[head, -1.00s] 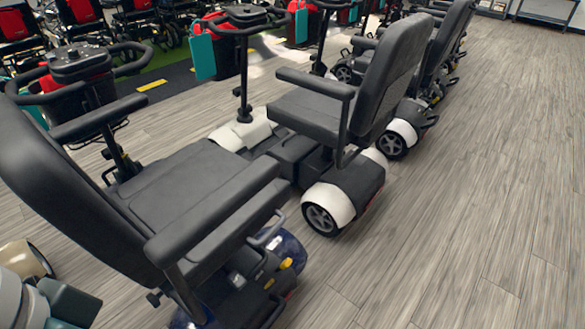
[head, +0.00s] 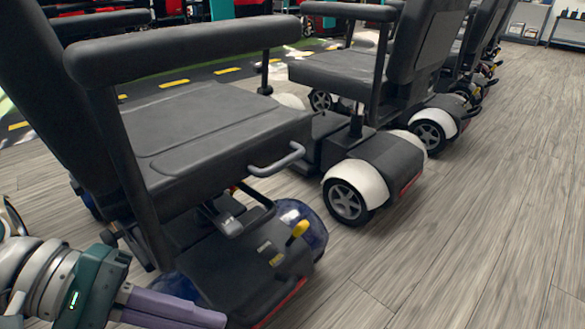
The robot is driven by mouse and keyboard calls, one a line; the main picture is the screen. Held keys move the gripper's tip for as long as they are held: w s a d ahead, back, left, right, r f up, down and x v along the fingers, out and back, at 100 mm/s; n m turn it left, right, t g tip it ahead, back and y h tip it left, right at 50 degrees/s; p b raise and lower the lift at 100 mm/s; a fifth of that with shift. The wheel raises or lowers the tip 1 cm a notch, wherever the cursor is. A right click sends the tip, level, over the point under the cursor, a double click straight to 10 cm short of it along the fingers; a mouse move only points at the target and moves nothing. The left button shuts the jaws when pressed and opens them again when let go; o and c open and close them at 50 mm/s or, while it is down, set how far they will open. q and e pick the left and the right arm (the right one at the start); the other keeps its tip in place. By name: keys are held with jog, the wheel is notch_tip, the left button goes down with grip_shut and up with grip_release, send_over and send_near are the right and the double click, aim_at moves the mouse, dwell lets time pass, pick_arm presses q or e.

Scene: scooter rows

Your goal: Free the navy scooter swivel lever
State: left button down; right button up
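The navy scooter (head: 308,225) is the nearest one, with shiny dark-blue wheel covers, a black seat and a black rear housing. A grey looped lever (head: 277,163) sticks out from under its seat edge, below the armrest; it looks like the swivel lever. A second grey handle (head: 230,224) sits lower on the seat post. A yellow lever (head: 298,232) stands on the rear housing. My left gripper (head: 190,314) is at the bottom left, low beside the rear housing and apart from the looped lever. My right gripper is out of view.
The navy scooter's long armrest (head: 185,53) passes above the seat. A white-fendered scooter (head: 358,182) stands close beyond it, with more scooters in a row behind. The wood-look floor (head: 470,220) on the right is clear.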

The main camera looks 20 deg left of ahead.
aim_at(228, 225)
pick_arm(q)
jog(key=w+a+f+n+t+y+b, duration=0.1)
jog(key=a+f+n+t+b, duration=0.3)
jog(key=b, duration=0.4)
jog(key=w+a+f+n+t+b, duration=0.4)
jog(key=a+f+n+t+b, duration=0.1)
jog(key=f+b, duration=0.3)
jog(key=w+a+f+n+t+y+b, duration=0.1)
jog(key=w+a+f+n+t+b, duration=0.2)
jog(key=a+f+n+b, duration=0.3)
jog(key=shift+w+a+f+n+t+y+b, duration=0.15)
jog(key=shift+f+n+t+b, duration=0.15)
jog(key=shift+b, duration=0.75)
jog(key=shift+w+f+n+t+y+b, duration=0.1)
jog(key=shift+f+n+t+y+b, duration=0.2)
jog(key=shift+b, duration=0.7)
jog(key=shift+a+n+t+y+b, duration=0.3)
jog(key=shift+a+n+t, duration=0.1)
jog(key=shift+a+t, duration=0.1)
jog(key=shift+r, duration=0.1)
jog(key=w+d+r+b, duration=0.2)
jog(key=w+d+r, duration=0.2)
jog(key=w+r, duration=0.2)
jog(key=w, duration=0.2)
jog(key=shift+w+d+b, duration=0.15)
jog(key=shift+w+b, duration=0.2)
jog(key=shift+w, duration=0.05)
jog(key=shift+r, duration=0.1)
